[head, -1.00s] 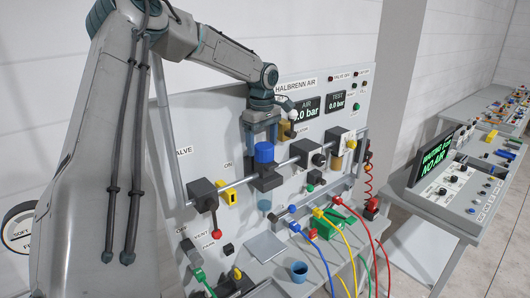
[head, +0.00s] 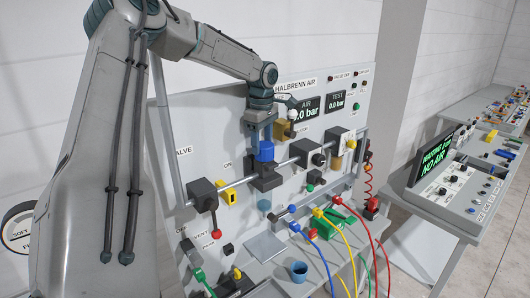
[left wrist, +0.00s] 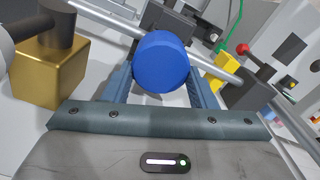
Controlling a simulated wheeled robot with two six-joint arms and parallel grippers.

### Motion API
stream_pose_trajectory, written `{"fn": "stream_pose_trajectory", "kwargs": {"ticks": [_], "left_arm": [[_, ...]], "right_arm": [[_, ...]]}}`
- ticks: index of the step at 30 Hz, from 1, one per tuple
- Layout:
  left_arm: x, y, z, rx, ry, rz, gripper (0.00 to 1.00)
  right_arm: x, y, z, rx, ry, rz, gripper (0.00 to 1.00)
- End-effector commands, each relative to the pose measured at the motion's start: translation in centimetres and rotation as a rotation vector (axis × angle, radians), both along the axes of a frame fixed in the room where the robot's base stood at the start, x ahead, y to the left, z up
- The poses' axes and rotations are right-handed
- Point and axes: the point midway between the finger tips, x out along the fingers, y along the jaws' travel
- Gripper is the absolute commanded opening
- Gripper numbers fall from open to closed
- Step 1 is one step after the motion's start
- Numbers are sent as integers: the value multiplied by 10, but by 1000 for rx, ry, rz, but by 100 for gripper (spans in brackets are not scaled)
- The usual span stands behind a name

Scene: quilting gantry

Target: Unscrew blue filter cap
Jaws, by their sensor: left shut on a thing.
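The blue filter cap (head: 264,152) sits on the dark filter head (head: 265,177) on the metal pipe, at the middle of the grey panel. My left gripper (head: 262,146) comes from above, with its fingers on both sides of the cap and shut on it. In the left wrist view the round cap (left wrist: 162,61) lies between the two fingers of the left gripper (left wrist: 160,88). A pale blue bowl (head: 264,205) hangs below the filter head. My right gripper is not in view.
A gold block (left wrist: 50,70) is close to the gripper. A yellow tag (head: 229,193) and a red-tipped lever (head: 215,222) are left of the filter. Coloured hoses (head: 350,240) hang at lower right.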

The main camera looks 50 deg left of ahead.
Motion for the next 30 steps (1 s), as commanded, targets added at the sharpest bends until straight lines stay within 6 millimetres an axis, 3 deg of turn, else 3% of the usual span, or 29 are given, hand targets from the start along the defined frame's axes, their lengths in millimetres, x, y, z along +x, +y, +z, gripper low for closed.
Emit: {"fn": "stream_pose_trajectory", "kwargs": {"ticks": [30], "left_arm": [[1, 1, 38, 4, -4, -1, 20]], "right_arm": [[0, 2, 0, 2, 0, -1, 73]]}}
